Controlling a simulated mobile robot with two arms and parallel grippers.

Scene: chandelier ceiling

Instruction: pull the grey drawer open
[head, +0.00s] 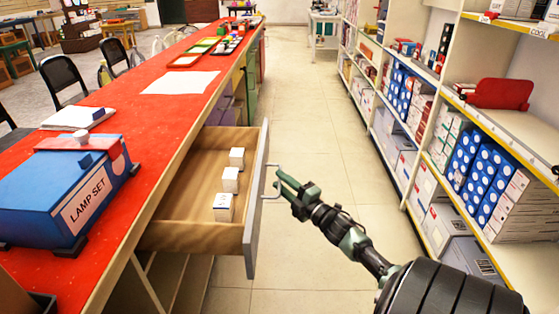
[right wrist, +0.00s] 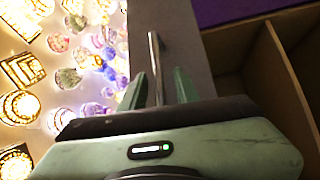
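The grey drawer (head: 257,205) stands pulled out from the red-topped counter on the left. Its front is grey and its inside is bare wood. Three small white boxes (head: 230,180) sit in it. A thin metal handle (head: 270,197) sticks out from the drawer front. My right gripper (head: 282,181) is at this handle. In the right wrist view the handle (right wrist: 154,50) runs between the two green fingertips (right wrist: 161,78), which stand apart with a gap beside the bar. My left gripper is not in view.
A blue lamp set case (head: 65,190) and a white paper (head: 173,83) lie on the red counter (head: 150,118). Shelves with boxes (head: 485,170) line the right side. The tiled aisle (head: 310,110) between them is clear.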

